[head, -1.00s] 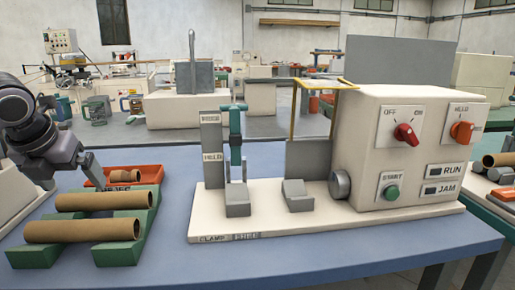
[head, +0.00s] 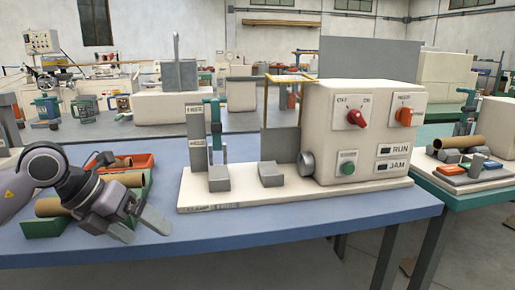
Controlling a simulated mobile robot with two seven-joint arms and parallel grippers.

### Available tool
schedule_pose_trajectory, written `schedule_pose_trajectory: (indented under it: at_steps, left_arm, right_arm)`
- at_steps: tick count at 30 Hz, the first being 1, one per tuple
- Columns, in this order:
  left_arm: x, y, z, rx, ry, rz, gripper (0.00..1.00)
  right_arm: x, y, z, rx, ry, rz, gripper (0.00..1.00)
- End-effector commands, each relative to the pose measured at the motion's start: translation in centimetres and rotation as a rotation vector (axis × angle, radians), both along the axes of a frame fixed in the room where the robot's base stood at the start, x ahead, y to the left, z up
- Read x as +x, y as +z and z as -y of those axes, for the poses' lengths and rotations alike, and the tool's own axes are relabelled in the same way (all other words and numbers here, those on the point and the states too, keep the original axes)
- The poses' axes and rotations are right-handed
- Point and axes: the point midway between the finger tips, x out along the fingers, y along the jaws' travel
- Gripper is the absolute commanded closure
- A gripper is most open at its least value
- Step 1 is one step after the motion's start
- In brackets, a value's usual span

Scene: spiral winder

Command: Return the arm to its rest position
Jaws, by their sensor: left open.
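My left gripper (head: 142,227) comes in from the left, low over the blue table (head: 290,238). Its two fingers are apart with nothing between them. It is in front of the green rack (head: 45,227) and hides much of it. Cardboard tubes lie on the rack; one tube's end (head: 48,208) shows left of my gripper and another tube (head: 127,180) shows behind it. My right gripper is not in view.
The winder (head: 360,145), with a red knob (head: 356,118), an orange knob (head: 404,117) and a green button (head: 347,168), stands right of my gripper on its white base (head: 300,192). A red tray (head: 140,162) lies behind the rack. Another table (head: 475,200) stands at right.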

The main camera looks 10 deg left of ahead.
Motion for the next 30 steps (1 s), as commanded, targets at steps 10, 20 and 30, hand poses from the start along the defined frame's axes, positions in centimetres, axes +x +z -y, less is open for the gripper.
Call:
schedule_pose_trajectory:
  at_steps: [10, 20, 30]
  left_arm:
    - [-4.9, -2.4, 15.3, -0.809, -0.176, -0.126, 0.0]
    - [-4.8, -2.5, 17.0, -1.524, 0.221, -0.277, 0.0]
    - [-5.0, -13.8, 11.4, -1.885, 1.094, -0.504, 0.0]
  right_arm:
    - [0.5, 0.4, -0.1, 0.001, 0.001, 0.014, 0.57]
    - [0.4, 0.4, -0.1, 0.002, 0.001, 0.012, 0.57]
    - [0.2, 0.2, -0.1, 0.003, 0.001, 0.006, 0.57]
